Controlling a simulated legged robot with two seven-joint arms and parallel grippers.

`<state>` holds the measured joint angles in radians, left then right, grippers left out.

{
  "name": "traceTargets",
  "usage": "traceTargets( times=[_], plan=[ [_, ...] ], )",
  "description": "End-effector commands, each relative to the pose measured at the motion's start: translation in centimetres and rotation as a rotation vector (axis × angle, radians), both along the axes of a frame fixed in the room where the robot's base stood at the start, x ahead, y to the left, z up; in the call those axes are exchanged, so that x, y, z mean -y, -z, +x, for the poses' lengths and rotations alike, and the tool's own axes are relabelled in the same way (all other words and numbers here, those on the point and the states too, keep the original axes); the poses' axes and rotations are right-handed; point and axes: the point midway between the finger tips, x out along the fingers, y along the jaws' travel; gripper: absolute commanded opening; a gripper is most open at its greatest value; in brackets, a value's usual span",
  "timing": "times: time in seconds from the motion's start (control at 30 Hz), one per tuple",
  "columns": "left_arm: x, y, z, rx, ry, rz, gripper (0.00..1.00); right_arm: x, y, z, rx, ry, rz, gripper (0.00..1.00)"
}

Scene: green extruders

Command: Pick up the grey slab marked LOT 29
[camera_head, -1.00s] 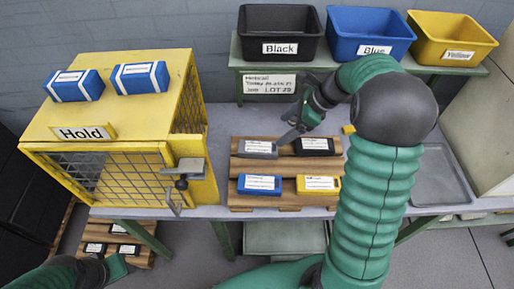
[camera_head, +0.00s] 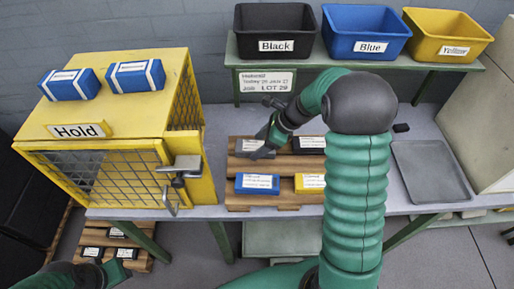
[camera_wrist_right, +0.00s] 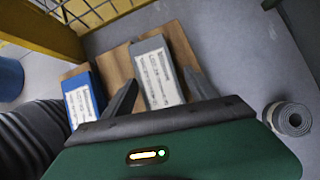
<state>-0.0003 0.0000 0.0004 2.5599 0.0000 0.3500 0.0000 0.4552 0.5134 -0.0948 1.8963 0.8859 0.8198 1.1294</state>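The grey slab (camera_head: 246,146) with a white label lies on the back left of a wooden pallet (camera_head: 287,164) on the table; the gripper partly hides it in the head view. In the right wrist view the grey slab (camera_wrist_right: 158,72) shows between the two dark fingers of my right gripper (camera_wrist_right: 160,92). The fingers are apart, one toward each long side; I cannot tell whether they touch it. In the head view my right gripper (camera_head: 262,148) is over the slab's right part. The label text is too small to read. My left gripper (camera_head: 116,270) is low at the left, below the table.
A blue slab (camera_head: 257,184), a yellow slab (camera_head: 310,183) and a black slab (camera_head: 309,144) share the pallet. A yellow cage (camera_head: 110,120) marked Hold stands to the left. Black, blue and yellow bins stand behind. An empty grey tray (camera_head: 431,172) lies right.

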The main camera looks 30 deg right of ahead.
Motion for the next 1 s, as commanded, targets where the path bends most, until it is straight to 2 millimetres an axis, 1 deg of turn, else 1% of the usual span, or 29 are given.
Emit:
traceTargets(
  times=[0.03,0.07,0.47,0.77,0.87,1.0],
  plan=[
    [0.0,0.0,0.0,0.000,0.000,0.000,0.36,-0.1,0.0,0.0,0.000,-0.001,0.000,0.59],
    [0.0,0.0,0.0,0.000,0.000,0.000,0.36,-0.1,0.0,0.0,0.000,-0.001,0.000,0.55],
    [0.0,0.0,0.0,0.000,-0.001,0.000,0.36,0.2,0.0,0.0,0.001,-0.001,0.002,0.03],
    [0.0,-0.1,0.0,0.000,-0.001,0.000,0.36,0.2,-0.3,0.0,0.001,-0.001,0.000,0.01],
    [0.0,-0.3,0.0,0.000,-0.001,0.000,0.36,0.2,-1.1,0.0,0.002,0.000,0.001,0.01],
    [0.0,-0.8,0.0,0.000,-0.001,0.000,0.36,0.3,-3.3,0.0,0.004,-0.001,-0.001,0.01]
  ],
)
